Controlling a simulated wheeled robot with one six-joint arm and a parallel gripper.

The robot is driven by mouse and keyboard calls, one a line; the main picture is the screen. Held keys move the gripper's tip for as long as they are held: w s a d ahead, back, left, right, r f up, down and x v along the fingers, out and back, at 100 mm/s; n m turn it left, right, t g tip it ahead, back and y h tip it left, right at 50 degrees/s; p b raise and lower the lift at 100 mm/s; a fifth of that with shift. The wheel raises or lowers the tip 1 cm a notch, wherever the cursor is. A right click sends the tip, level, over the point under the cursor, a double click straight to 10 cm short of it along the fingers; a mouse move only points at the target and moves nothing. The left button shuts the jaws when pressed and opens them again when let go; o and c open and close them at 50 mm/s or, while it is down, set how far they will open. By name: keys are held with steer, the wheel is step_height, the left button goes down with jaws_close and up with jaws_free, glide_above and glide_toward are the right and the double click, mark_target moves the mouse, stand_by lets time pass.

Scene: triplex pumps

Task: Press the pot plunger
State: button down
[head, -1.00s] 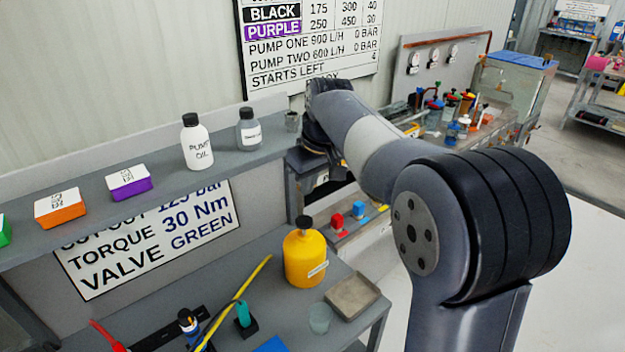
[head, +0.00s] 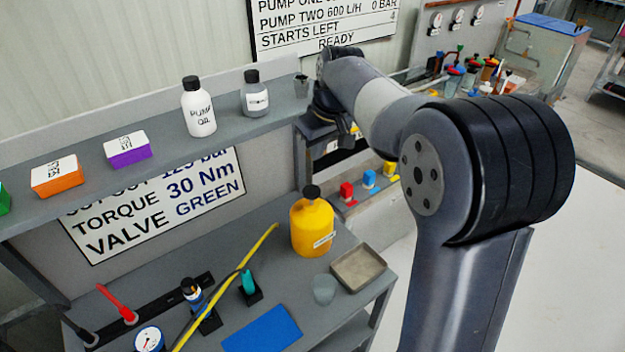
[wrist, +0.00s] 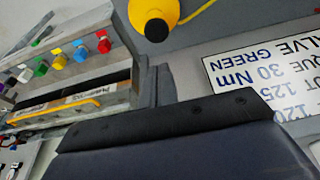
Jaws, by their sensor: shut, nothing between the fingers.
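The yellow pot (head: 311,230) stands upright on the lower grey bench, near its right end. Its black plunger top (head: 311,191) points up and shows clear of anything. In the wrist view the pot (wrist: 150,10) is at the top edge, partly cut off, with its black plunger top (wrist: 157,30) below it. My gripper (head: 343,132) is at the far end of my arm, by the right end of the upper shelf, behind and above the pot and apart from it. It is shut and empty; its fingertips are small and dark in the head view.
A grey tray (head: 358,269) and a small clear cup (head: 324,289) stand close in front of the pot. A yellow hose (head: 235,278) runs to its left. The upper shelf (head: 230,135) carries a white pump oil bottle (head: 199,112) and a grey bottle (head: 255,98).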

steer(key=p, duration=0.2)
glide_toward(313, 192)
steer(key=w+f, duration=0.1)
steer(key=a+f, duration=0.1)
steer(key=f, duration=0.1)
steer(key=w+f, duration=0.1)
steer(key=f, duration=0.1)
steer(key=shift+w+a, duration=0.3)
steer(key=shift+a, duration=0.1)
steer(key=shift+f, duration=0.65)
steer(key=shift+s+f+b, duration=0.1)
steer(key=shift+f+b, duration=1.35)
steer(key=shift+f, duration=0.25)
